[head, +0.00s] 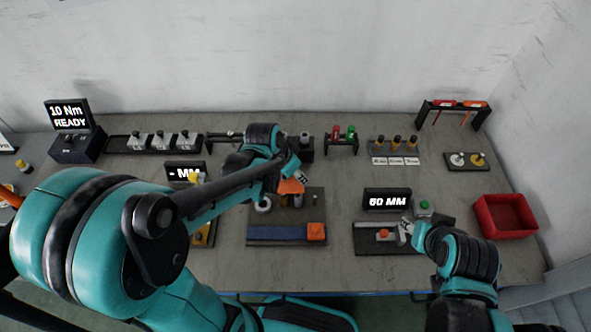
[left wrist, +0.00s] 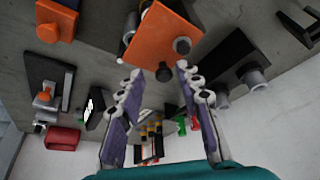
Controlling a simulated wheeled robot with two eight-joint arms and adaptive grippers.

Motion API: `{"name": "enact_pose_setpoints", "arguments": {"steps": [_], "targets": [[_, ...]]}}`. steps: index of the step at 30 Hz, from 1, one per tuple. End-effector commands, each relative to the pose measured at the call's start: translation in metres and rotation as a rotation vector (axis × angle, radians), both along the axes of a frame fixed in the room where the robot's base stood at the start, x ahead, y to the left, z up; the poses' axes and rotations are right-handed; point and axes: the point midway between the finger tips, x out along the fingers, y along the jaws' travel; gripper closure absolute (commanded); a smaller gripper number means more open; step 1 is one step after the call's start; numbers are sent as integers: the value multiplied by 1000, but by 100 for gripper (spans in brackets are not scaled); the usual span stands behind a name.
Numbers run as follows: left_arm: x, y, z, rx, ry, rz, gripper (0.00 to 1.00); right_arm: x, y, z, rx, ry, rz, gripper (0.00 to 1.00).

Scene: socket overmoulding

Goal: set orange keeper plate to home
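The orange keeper plate (head: 292,187) is over the back of the dark central fixture (head: 287,241), partly hidden by my left arm in the head view. In the left wrist view the plate (left wrist: 150,40) lies beyond the fingertips, tilted in the picture, with a dark knob and a grey round post at its near edge. My left gripper (left wrist: 157,72) is open, its fingers apart with nothing between them. My right gripper (head: 405,232) is beside the small fixture with an orange knob (head: 383,233); its finger opening is too small to judge.
An orange block (head: 316,231) sits at the end of a blue bar (head: 277,233) on the central fixture. A "60 MM" display (head: 387,201) and a red bin (head: 505,216) stand to the right. Red and green tools (head: 343,134) stand behind.

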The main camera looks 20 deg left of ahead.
Motion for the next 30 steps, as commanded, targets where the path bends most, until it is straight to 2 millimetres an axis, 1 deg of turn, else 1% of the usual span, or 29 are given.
{"name": "enact_pose_setpoints", "arguments": {"steps": [8, 11, 13, 17, 24, 27, 30], "targets": [[1, 1, 1, 1, -3, 1, 61, 0, 0, 0, 0, 0, 0, 60], [0, 2, 5, 1, -4, 2, 61, 0, 0, 0, 0, 0, 0, 60], [-2, 3, 12, 1, -4, 2, 61, 0, 0, 0, 0, 0, 0, 60], [-10, 7, 31, 1, -4, 2, 61, 0, 0, 0, 0, 0, 0, 60], [-27, 16, 76, 1, -3, 3, 61, 0, 0, 0, 0, 0, 0, 60], [-32, 19, 92, 1, -3, 1, 61, 0, 0, 0, 0, 0, 0, 60], [-36, 21, 102, 1, -3, 2, 61, 0, 0, 0, 0, 0, 0, 60]]}}
